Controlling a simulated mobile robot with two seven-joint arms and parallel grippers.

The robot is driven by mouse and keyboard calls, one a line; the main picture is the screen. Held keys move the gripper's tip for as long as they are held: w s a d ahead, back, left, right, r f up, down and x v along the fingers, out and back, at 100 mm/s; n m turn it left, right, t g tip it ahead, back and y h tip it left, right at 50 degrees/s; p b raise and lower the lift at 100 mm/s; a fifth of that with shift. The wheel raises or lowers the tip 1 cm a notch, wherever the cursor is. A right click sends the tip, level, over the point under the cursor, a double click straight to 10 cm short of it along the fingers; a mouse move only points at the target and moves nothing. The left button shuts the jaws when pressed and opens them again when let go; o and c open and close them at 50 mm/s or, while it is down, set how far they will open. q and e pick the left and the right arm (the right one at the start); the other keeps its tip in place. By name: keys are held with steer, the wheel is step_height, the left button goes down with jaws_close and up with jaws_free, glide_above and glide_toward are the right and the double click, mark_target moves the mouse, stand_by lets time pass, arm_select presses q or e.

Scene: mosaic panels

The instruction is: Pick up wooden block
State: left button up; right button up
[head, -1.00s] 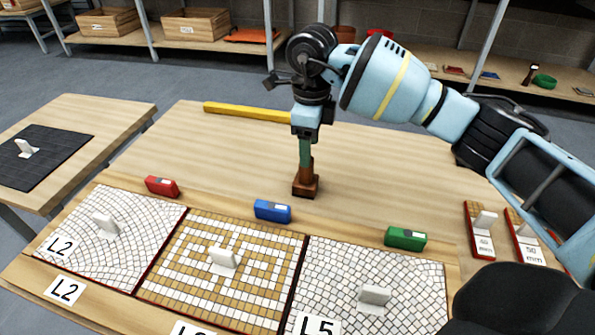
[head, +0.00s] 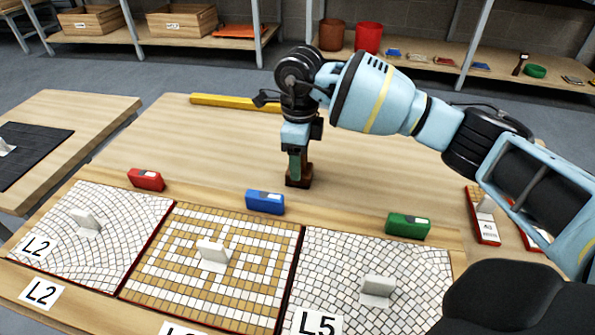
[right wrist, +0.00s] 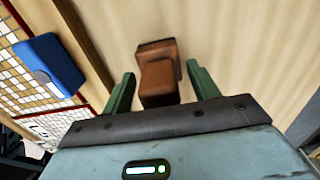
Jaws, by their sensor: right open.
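The brown wooden block (head: 299,182) stands on the table behind the blue block, with a broad base and a narrower upper part. My right gripper (head: 296,163) points down over it; its green fingers hide much of the upper part. In the right wrist view the open fingers of my right gripper (right wrist: 160,78) lie on either side of the upper part of the wooden block (right wrist: 158,82). A gap shows on the right side; the left finger is closer to it. My left gripper is not in view.
Red (head: 146,179), blue (head: 265,202) and green (head: 408,226) blocks line up behind the mosaic panels (head: 160,275). White upright pieces stand on the panels. A yellow bar (head: 232,104) lies at the table's back left. The tabletop around the wooden block is clear.

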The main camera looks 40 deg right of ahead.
steer(key=shift+c, duration=0.3)
steer(key=c, duration=0.7)
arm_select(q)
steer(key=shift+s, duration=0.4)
arm_select(e)
steer(key=c, duration=0.3)
